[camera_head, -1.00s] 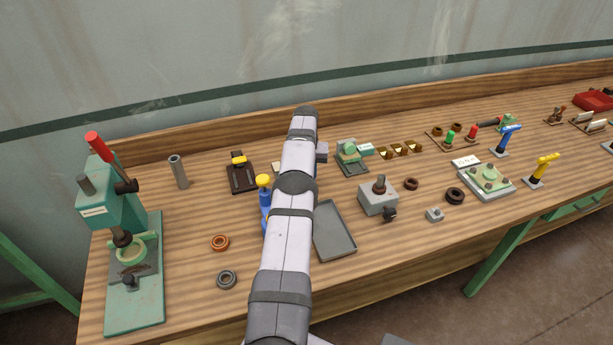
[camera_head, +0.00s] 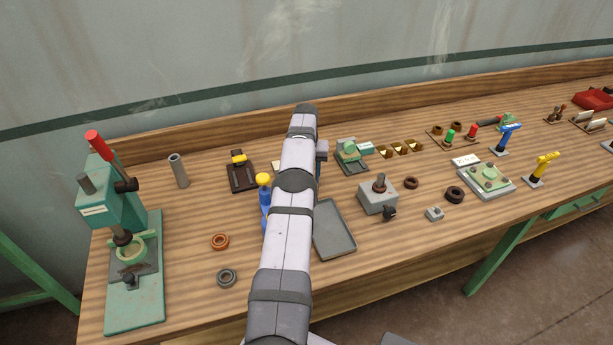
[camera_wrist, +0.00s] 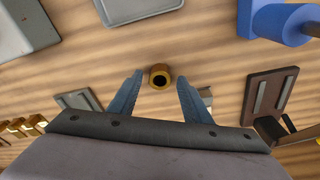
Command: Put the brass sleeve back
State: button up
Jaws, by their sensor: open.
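A brass sleeve (camera_wrist: 160,77), a short ring with a dark bore, stands on the wooden bench in the wrist view. My gripper (camera_wrist: 159,80) is open, with one blue-grey finger on each side of the sleeve and gaps between. I cannot tell how high the fingers are above the bench. In the head view my own arm hides the sleeve and most of the gripper.
A grey tray (camera_head: 333,229) lies right of my arm, and a blue fixture with a yellow knob (camera_head: 264,181) stands close on its left. A dark slide block (camera_head: 241,172), a green fixture (camera_head: 351,154) and a grey lever box (camera_head: 378,197) stand nearby.

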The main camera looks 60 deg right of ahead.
notch_tip(320, 180, up, 12)
jog(key=a+b, duration=0.1)
jog(key=shift+s+a, duration=0.15)
jog(key=shift+s, duration=0.15)
jog(key=shift+f, duration=0.15)
jog(key=w+a+r+n, duration=0.2)
jog(key=w+a+n, duration=0.1)
jog(key=w+a, duration=0.75)
jog(key=w+a+n, duration=0.2)
jog(key=w+a, duration=0.1)
jog(key=a, duration=0.6)
jog(key=w+a+n, duration=0.1)
jog(key=w+a, duration=0.2)
jog(key=a, duration=0.6)
jog(key=s+a+n+y, duration=0.1)
jog(key=a+n, duration=0.1)
jog(key=a, duration=0.8)
jog(key=s+a+f+n, duration=0.2)
jog(key=s+a, duration=0.6)
jog(key=a, duration=0.1)
jog(key=s+a+f+n, duration=0.3)
jog(key=s+a, duration=0.6)
jog(key=shift+a+f+n+g, duration=0.2)
jog(key=shift+a+n+g, duration=0.1)
jog(key=shift+s+f, duration=0.1)
